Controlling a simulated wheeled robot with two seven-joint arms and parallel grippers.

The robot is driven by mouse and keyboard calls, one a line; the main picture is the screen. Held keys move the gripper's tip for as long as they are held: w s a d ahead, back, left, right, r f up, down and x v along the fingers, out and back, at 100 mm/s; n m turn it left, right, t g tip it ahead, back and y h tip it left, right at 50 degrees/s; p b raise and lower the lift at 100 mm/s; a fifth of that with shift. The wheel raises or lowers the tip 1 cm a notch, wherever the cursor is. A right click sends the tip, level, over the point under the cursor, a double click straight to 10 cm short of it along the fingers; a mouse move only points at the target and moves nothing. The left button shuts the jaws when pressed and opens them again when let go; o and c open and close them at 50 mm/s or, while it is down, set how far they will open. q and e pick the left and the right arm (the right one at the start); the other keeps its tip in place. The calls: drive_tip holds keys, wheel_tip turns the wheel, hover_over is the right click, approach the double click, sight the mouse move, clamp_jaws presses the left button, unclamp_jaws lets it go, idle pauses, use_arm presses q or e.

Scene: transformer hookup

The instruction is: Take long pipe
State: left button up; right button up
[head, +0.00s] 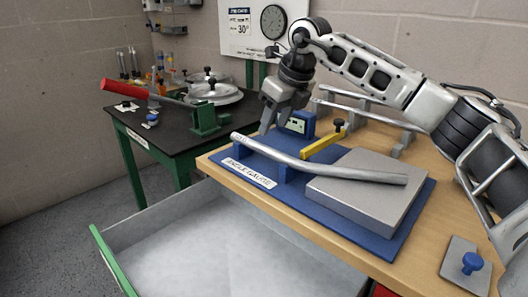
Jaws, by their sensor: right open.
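A long silver pipe (330,170), slightly bent, lies across a blue angle gauge base (385,243). Its left end rests over a blue support and its right end lies on a grey block (360,200). My right gripper (272,122) points down just above and behind the pipe's left part. It is open and looks empty; I cannot tell whether a fingertip touches the pipe. More silver pipes (375,117) lie on grey stands at the back of the bench, partly hidden by my right arm. My left gripper is out of view.
A yellow clamp (322,145) and a small blue device (300,122) sit close behind the pipe. An open drawer (225,245) is below the bench front. A black table (185,125) at left holds a red-handled tool (140,90). A blue-knobbed plate (467,268) lies front right.

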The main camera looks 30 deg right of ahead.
sight(265, 146)
drive_tip(key=x, duration=0.6)
drive_tip(key=shift+s+a+f, duration=0.1)
drive_tip(key=shift+a+f, duration=0.15)
drive_tip(key=shift+f, duration=0.15)
clamp_jaws()
